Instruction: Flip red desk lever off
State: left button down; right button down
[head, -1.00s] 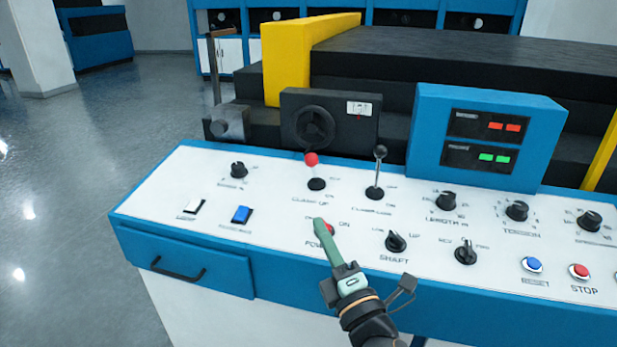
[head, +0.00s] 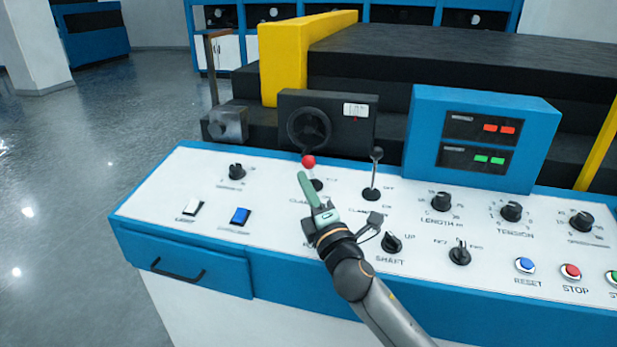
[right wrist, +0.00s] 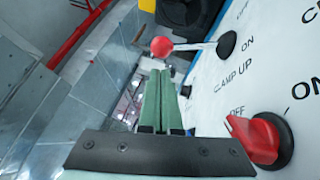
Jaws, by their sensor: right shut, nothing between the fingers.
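The red-knobbed lever (head: 308,161) stands on the white desk panel (head: 275,260), its black base partly behind my right gripper. In the right wrist view its red ball (right wrist: 161,46) sits just beyond my fingertips, on a metal rod running to a black base beside the words CLAMP UP and ON. My right gripper (head: 303,176) is shut and empty, its green fingers pointing up towards the ball. I cannot tell whether they touch it. A red rotary switch (right wrist: 257,139) marked OFF and ON shows in the right wrist view. My left gripper is not in view.
A black-knobbed lever (head: 374,170) stands to the right of the red one. Several black dials, a blue button (head: 525,265) and a red STOP button (head: 570,271) lie further right. A blue display box (head: 480,135) rises behind. The panel's left part holds two rocker switches.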

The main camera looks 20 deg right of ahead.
jog(key=shift+w+d+r, duration=0.2)
jog(key=shift+w+d, duration=0.2)
jog(key=shift+d, duration=0.05)
